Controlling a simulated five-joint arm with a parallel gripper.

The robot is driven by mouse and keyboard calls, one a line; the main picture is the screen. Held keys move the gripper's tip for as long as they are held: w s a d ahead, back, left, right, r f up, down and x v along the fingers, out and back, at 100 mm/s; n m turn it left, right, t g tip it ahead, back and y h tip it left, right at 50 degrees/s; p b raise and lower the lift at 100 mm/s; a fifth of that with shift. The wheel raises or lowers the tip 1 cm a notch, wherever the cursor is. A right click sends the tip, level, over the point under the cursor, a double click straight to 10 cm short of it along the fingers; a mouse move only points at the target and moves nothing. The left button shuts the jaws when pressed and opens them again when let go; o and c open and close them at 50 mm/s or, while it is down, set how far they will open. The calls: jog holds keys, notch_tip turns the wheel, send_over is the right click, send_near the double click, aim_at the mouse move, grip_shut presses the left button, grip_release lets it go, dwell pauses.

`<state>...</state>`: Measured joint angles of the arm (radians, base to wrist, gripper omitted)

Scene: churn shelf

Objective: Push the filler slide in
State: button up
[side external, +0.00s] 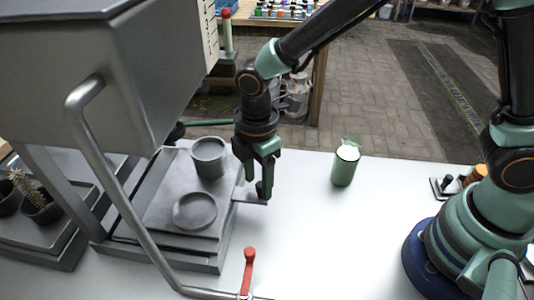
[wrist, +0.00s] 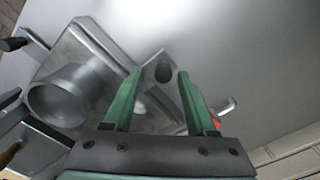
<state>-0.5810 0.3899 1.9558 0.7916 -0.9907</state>
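The filler slide (side external: 181,210) is a grey metal plate on a low grey base below the hopper, with a narrow tab sticking out to the right. A dark knob (wrist: 163,69) on the tab shows between my fingertips in the wrist view. My gripper (side external: 264,190) points down at the tab, with its green fingers apart. In the wrist view my gripper (wrist: 160,74) is open, with a finger on each side of the knob; contact cannot be told. A grey cup (side external: 209,158) and a round dish (side external: 195,211) are on the slide; the cup also shows in the wrist view (wrist: 62,98).
A large grey hopper (side external: 140,75) with a bent metal tube stands over the left side. A red-handled lever (side external: 249,262) is at the front. A green cup (side external: 344,168) stands on the white table (side external: 320,235), which has clear room on the right. Potted plants (side external: 40,208) are far left.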

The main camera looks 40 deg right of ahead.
jog(key=shift+r, duration=0.1)
notch_tip(320, 180, up, 12)
dwell(0.5)
jog(key=s+d+r+m+t, duration=0.2)
jog(key=d+m, duration=0.7)
jog(key=d, duration=0.1)
jog(key=s+d+r+m+t, duration=0.2)
jog(key=d+m+t, duration=0.1)
jog(key=d+m, duration=0.6)
jog(key=shift+s+d+r+t, duration=0.2)
jog(key=shift+d+t, duration=0.1)
jog(key=shift+d, duration=1)
